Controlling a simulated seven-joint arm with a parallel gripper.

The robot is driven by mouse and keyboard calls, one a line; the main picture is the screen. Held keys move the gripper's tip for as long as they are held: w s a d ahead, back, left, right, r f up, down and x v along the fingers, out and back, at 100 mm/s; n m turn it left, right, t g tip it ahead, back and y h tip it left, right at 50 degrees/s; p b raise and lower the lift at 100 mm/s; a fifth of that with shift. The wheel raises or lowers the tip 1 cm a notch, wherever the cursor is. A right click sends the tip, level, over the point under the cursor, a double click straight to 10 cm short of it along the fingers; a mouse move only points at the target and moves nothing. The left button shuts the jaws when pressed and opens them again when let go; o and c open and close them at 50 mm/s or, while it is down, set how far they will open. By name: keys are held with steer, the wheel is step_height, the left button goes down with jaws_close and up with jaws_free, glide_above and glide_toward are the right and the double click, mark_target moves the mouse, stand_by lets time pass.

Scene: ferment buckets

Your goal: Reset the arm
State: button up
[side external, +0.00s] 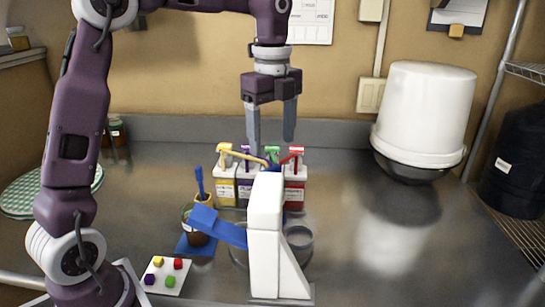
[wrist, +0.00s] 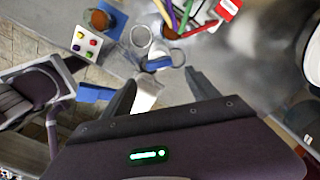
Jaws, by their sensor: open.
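My gripper (side external: 271,122) hangs pointing down above the steel counter, behind the white stand. Its two fingers are apart with nothing between them. In the wrist view the open fingers (wrist: 160,95) show dark against the counter. A green-topped bottle (side external: 272,154) is partly hidden.
A white bucket (side external: 425,115) stands upside down at the right.

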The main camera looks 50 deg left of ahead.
steer(key=s+d+n+t, duration=0.1)
steer(key=s+n, duration=0.3)
steer(key=s, duration=0.2)
steer(key=s+d+n+t, duration=0.1)
steer(key=s+n+t, duration=0.1)
steer(key=s+n, duration=0.3)
steer(key=s+d+n+t, duration=0.1)
steer(key=s+n, duration=0.4)
steer(key=s, duration=0.3)
steer(key=shift+s+d+r+t+y, duration=0.3)
steer(key=shift+d+r, duration=0.05)
steer(key=shift+r, duration=0.05)
steer(key=s+f+n, duration=0.1)
steer(key=s+n, duration=0.1)
steer(key=s+f+n+t, duration=0.1)
steer(key=s+f+n, duration=0.1)
steer(key=shift+s+d, duration=0.1)
steer(key=shift+d, duration=0.1)
